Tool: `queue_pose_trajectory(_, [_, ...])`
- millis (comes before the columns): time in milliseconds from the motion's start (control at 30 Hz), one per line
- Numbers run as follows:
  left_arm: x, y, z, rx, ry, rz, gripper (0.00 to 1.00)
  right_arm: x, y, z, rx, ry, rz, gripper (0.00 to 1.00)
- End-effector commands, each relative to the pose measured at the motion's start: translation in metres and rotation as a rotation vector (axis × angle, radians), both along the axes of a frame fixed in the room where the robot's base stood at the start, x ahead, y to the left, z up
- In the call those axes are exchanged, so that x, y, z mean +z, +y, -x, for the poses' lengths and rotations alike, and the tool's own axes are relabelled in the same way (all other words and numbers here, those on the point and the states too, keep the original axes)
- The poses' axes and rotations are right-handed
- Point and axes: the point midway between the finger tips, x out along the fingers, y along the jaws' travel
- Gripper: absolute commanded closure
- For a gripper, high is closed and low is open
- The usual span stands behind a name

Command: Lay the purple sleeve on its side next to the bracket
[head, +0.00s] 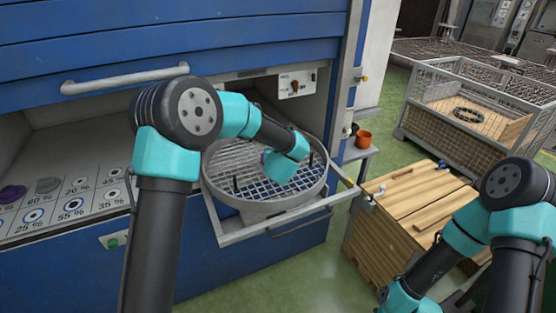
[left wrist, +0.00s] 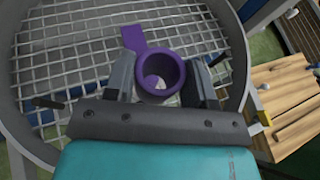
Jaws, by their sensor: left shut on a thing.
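The purple sleeve (left wrist: 160,73) is between the fingers of my left gripper (left wrist: 161,70), which is shut on it. Its open end faces the wrist camera, so it looks roughly upright. A flat purple bracket (left wrist: 134,39) lies on the wire mesh just beyond the sleeve. Whether the sleeve touches the mesh or the bracket, I cannot tell. In the head view my left wrist reaches into the round basket (head: 222,197) and mostly hides the fingers. My right arm is at the lower right; its gripper is outside the picture.
The basket has a raised rim and dark upright pins (head: 311,160) on its mesh. A panel (head: 100,200) with percent labels and a purple piece (head: 12,193) is at the left. A wooden crate (head: 410,200) and an orange pot (head: 363,139) stand right of the basket.

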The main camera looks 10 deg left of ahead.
Motion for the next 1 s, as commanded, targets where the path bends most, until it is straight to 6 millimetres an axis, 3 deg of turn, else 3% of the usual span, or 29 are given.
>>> queue_pose_trajectory(233, [0.000, 0.003, -0.009, 0.002, -0.002, 0.000, 0.86, 0.000, 0.000, 0.000, 0.000, 0.000, 0.000, 0.57])
queue_pose_trajectory(500, [-0.034, 0.002, -0.008, 0.001, -0.001, -0.002, 0.86, 0.000, 0.000, 0.000, 0.000, 0.000, 0.000, 0.57])
queue_pose_trajectory(1000, [-0.040, 0.002, -0.008, 0.000, -0.001, 0.000, 0.86, 0.000, 0.000, 0.000, 0.000, 0.000, 0.000, 0.57])
